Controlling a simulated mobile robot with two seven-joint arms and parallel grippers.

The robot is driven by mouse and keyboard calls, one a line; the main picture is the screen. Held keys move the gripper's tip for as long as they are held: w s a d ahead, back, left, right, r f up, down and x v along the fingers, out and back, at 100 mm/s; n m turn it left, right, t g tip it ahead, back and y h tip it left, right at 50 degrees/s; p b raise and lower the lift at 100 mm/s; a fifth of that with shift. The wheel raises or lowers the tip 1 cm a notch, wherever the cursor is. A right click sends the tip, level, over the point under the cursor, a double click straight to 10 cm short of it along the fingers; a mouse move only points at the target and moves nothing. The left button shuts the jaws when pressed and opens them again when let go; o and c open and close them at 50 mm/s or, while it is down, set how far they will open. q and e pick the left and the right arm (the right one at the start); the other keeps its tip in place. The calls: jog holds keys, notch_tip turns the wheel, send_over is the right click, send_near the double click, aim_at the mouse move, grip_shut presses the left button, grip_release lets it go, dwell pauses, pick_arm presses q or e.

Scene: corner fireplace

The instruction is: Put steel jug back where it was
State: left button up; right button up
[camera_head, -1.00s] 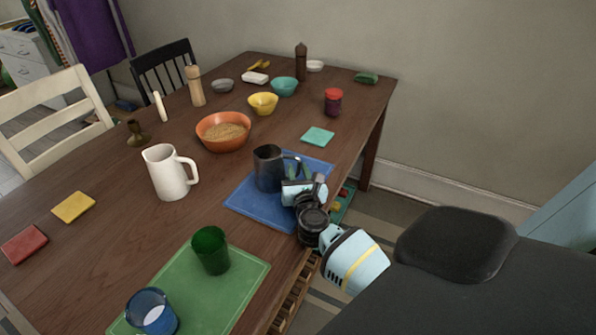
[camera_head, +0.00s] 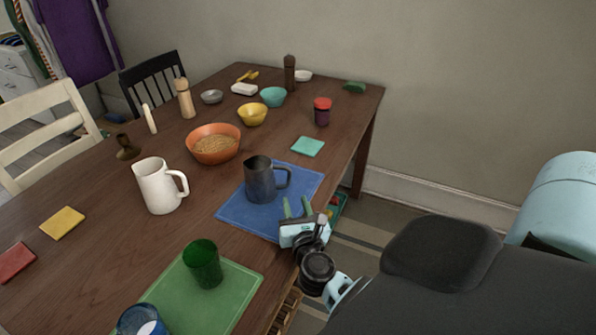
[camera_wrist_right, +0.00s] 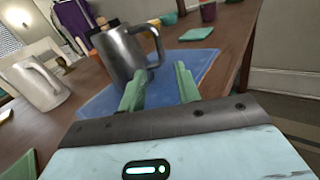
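The steel jug (camera_head: 260,181) stands upright on the blue mat (camera_head: 241,215), its handle to the right. It also shows in the right wrist view (camera_wrist_right: 122,54), just ahead of my fingers. My right gripper (camera_head: 297,207) is at the mat's near right edge. Its two green fingers are apart, with nothing between them, and they are clear of the jug's handle. In the right wrist view the open fingers (camera_wrist_right: 160,88) point toward the mat and the right side of the jug. My left gripper is not in view.
A white pitcher (camera_head: 158,188) stands left of the mat. An orange bowl (camera_head: 214,151) is behind it. A green cup (camera_head: 203,266) stands on a green mat (camera_head: 239,286) at the near side. A teal coaster (camera_head: 307,146) lies behind the blue mat. The table's right edge is close to my gripper.

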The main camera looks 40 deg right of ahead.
jog(key=shift+v, duration=1.2)
